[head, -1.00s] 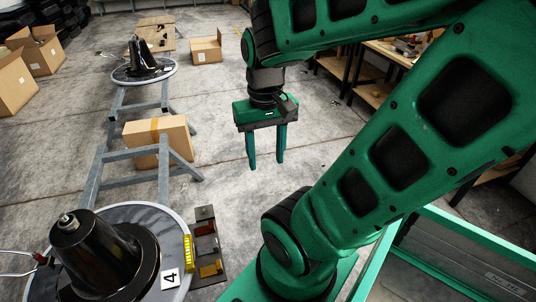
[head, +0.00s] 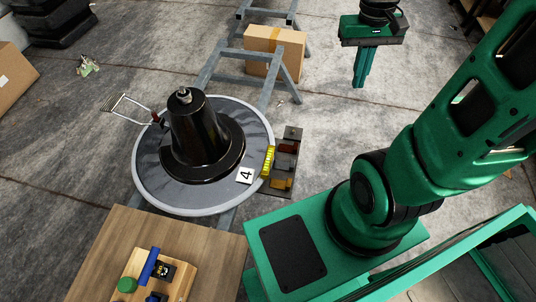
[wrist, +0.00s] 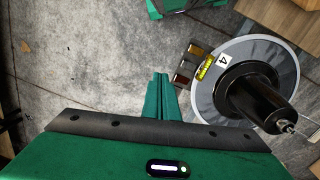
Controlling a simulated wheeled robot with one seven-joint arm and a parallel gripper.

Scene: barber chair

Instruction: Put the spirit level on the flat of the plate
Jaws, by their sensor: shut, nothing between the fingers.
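A yellow bar with dark marks, which looks like the spirit level (head: 268,161), sits at the right rim of the round grey plate (head: 165,187). It also shows in the wrist view (wrist: 206,67); whether it rests on the plate or on the holder beside it is unclear. A black stepped cone (head: 195,130) stands on the middle of the plate, and a white card marked 4 (head: 245,175) is by the bar. My gripper (head: 359,86) is shut and empty, fingers pointing down, well away to the upper right of the plate. Its fingertips show in the wrist view (wrist: 160,76).
A dark compartmented holder (head: 284,165) with brown and orange parts adjoins the plate's right side. A wire-handled tool (head: 128,104) is at its left. A wooden table (head: 100,250) in front carries a block with blue and green items. A cardboard box (head: 273,55) stands beyond.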

